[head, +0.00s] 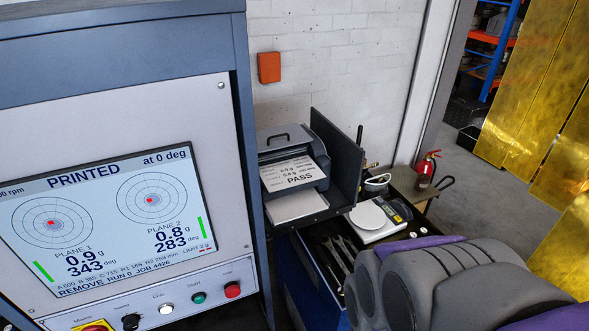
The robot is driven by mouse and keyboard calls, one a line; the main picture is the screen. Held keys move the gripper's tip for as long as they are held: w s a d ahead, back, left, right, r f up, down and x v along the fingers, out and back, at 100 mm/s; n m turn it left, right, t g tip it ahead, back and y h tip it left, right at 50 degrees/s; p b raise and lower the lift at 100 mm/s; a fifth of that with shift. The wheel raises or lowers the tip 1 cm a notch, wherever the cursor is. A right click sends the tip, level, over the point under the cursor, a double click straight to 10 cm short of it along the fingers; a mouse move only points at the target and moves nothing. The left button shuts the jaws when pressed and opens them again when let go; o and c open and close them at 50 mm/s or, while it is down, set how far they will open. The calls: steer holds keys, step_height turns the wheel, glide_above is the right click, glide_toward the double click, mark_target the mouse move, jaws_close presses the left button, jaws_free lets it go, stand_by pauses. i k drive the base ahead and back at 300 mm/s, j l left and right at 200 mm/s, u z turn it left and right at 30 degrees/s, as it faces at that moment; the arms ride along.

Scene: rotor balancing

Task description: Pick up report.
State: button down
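The report (296,175) is a white printed sheet with the word PASS, lying in the front of a dark grey printer (283,142). The printer stands on a dark shelf beside the machine cabinet, near the white wall. My arm, grey and purple, fills the lower right of the head view. My gripper's fingers cannot be made out, so I cannot tell whether it is open or shut. No part of my arm touches the report.
The cabinet's screen (108,222) reads PRINTED. A dark upright panel (337,155) borders the printer's right side. A white scale (372,218) sits on a tool cart with several tools. A red extinguisher (427,170) and yellow curtain (540,90) are at right. Open floor lies between.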

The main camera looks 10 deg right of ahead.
mark_target(278, 175)
steer(key=i+l+u, duration=0.1)
steer(key=l+u, duration=0.95)
steer(key=i+j, duration=0.05)
steer(key=j, duration=0.05)
